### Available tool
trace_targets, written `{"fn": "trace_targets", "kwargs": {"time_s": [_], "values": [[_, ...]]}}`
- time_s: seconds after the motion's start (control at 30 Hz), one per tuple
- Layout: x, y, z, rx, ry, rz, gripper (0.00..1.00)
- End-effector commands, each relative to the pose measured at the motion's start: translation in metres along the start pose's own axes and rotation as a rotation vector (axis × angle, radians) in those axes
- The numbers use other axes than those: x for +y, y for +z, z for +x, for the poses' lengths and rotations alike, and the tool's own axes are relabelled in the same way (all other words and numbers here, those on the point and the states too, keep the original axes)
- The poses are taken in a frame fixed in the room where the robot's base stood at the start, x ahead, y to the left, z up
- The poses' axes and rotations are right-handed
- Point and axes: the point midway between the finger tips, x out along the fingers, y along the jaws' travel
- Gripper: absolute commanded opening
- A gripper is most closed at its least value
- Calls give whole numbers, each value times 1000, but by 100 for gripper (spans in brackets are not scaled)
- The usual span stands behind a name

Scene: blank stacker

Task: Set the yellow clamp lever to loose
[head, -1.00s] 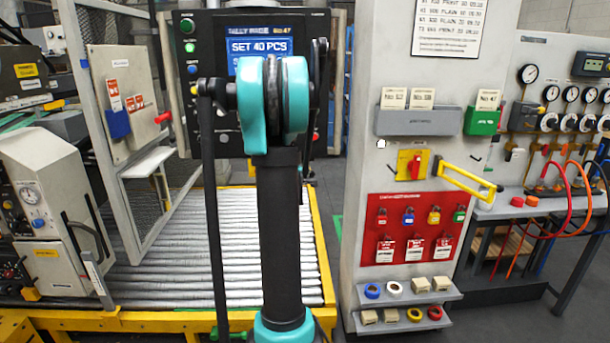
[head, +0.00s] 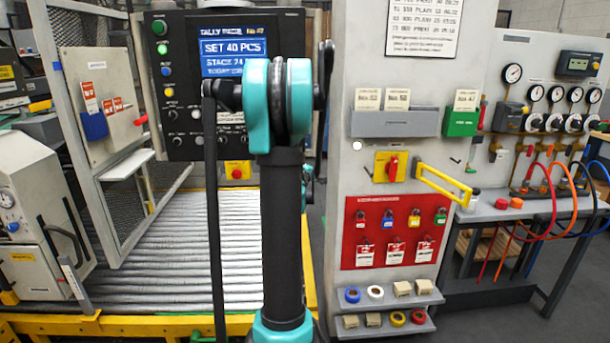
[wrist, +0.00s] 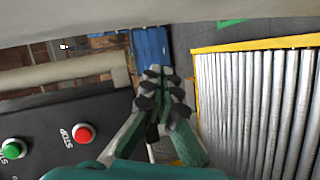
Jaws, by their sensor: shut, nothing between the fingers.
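I cannot make out for sure which part is the yellow clamp lever. A yellow bar-shaped loop (head: 445,182) sticks out from the right edge of the grey column, beside a red rotary switch on a yellow plate (head: 391,166). No loose or tight marking can be read. My gripper (wrist: 163,88) shows in the wrist view with its fingers together and nothing between them. It is apart from the bar loop. In the head view my own arm stands in the middle and the gripper cannot be seen.
A roller bed (head: 150,265) with yellow rails lies left of my arm. A control panel (head: 180,90) stands behind it. The red stop button (wrist: 83,134) is left of my gripper in the wrist view. A hose bench (head: 490,212) stands at the far right. Dark floor lies below it.

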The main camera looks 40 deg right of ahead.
Motion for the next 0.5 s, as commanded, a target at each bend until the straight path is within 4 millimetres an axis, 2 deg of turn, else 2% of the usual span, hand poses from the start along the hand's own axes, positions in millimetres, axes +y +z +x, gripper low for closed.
{"fn": "trace_targets", "kwargs": {"time_s": [0.2,0.5], "values": [[8,10,18,-2,0,1,0],[13,14,30,0,0,1,0]]}}
